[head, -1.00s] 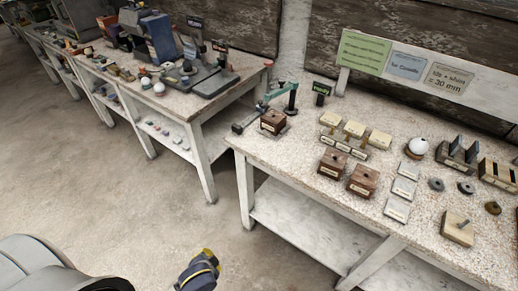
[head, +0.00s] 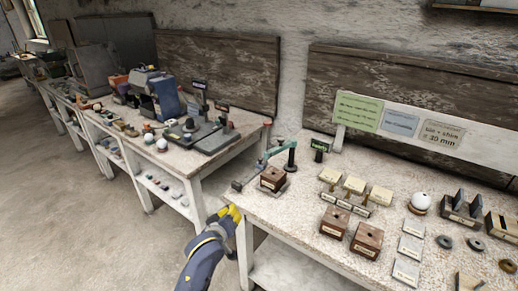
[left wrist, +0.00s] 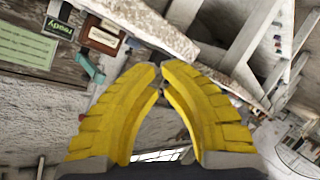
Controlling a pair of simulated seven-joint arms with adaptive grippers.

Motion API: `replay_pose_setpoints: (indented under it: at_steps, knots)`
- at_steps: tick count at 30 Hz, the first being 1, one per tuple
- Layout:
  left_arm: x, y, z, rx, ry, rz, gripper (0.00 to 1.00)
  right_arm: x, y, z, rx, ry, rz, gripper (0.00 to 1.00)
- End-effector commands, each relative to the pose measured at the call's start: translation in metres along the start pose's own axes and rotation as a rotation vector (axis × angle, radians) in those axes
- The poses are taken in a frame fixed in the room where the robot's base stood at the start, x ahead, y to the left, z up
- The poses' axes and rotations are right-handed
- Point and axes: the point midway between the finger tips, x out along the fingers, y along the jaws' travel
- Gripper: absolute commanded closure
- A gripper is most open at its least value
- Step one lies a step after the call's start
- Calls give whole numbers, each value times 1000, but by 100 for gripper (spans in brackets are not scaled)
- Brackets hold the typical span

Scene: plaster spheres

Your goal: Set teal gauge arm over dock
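The teal gauge arm (head: 276,152) is jointed to a dark post on the right-hand table and reaches left to a dark end piece near the table's left edge. It passes behind a brown wooden block (head: 272,179). A teal piece of it shows in the left wrist view (left wrist: 90,68). I cannot tell which part is the dock. My left gripper (head: 232,213) is at the table's left edge, left of and nearer than the gauge arm, apart from it. In the left wrist view its yellow fingertips (left wrist: 160,68) meet with nothing between them. My right gripper is out of view.
Brown blocks (head: 336,222), cream blocks (head: 354,184), a white sphere (head: 421,201) and pale plates (head: 411,246) stand right of the gauge. A small green-lit display (head: 320,145) stands behind. Another table (head: 242,119) stands left, with a gap between.

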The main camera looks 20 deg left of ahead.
Motion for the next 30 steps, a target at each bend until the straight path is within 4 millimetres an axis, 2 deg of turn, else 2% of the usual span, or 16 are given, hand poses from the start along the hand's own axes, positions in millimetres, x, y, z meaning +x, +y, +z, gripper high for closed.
replay_pose_setpoints:
  at_steps: [1, 6, 12, 16, 23, 30]
  knots:
    - [16, 18, -20, -115, 29, 43, 100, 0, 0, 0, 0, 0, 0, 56]
    - [53, 67, -76, -491, 83, 189, 100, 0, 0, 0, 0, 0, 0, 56]
    - [75, 105, -123, -785, 96, 316, 100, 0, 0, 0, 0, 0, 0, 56]
    - [80, 117, -139, -879, 95, 359, 100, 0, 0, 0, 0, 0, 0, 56]
    - [94, 125, -148, -914, 94, 376, 100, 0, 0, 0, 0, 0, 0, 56]
    - [129, 135, -157, -910, 95, 374, 100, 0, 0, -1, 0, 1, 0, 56]
